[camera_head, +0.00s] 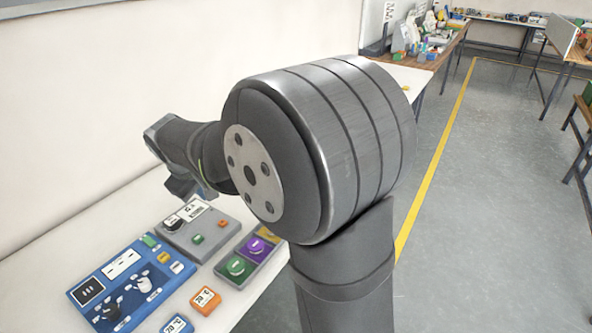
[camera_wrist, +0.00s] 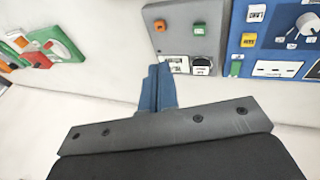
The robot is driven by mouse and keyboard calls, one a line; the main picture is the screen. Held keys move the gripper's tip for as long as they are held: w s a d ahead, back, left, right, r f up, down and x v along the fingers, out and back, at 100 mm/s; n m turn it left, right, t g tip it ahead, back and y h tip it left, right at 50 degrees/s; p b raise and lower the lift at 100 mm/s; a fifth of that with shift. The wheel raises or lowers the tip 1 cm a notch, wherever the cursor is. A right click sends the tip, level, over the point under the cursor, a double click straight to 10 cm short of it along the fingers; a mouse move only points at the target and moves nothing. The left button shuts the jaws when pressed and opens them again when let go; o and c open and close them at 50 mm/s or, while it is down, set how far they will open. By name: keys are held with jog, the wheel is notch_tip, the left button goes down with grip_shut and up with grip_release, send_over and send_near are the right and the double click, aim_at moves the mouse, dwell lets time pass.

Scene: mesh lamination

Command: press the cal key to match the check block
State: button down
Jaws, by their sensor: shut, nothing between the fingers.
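A grey instrument box (camera_head: 212,241) lies on the white bench, with an orange key (camera_wrist: 160,25), a green key (camera_wrist: 199,31) and a white display (camera_wrist: 202,66). I cannot read which key is the cal key. An orange block (camera_head: 205,301) and a blue block (camera_head: 177,325) with white labels lie near the bench front; I cannot tell which is the check block. My gripper (camera_wrist: 157,72) is shut and empty. In the wrist view its blue fingers point at the bench beside the grey box's display edge, apart from both keys.
A blue panel (camera_head: 125,285) with dials and small keys lies beside the grey box. A grey tray (camera_head: 262,262) holds green and purple round knobs. Orange, green and white items (camera_wrist: 45,45) lie at left in the wrist view. A wall stands behind the bench.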

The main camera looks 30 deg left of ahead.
jog(key=n+t+h, duration=0.1)
jog(key=n+t, duration=0.4)
jog(key=n, duration=0.5)
send_over(223, 223)
jog(key=s, duration=0.1)
jog(key=shift+a+f, duration=0.15)
jog(key=shift+f, duration=1.25)
jog(key=shift+a+f, duration=0.1)
jog(key=shift+f, duration=1.25)
jog(key=shift+f, duration=0.15)
jog(key=shift+f, duration=4.3)
jog(key=shift+f, duration=0.4)
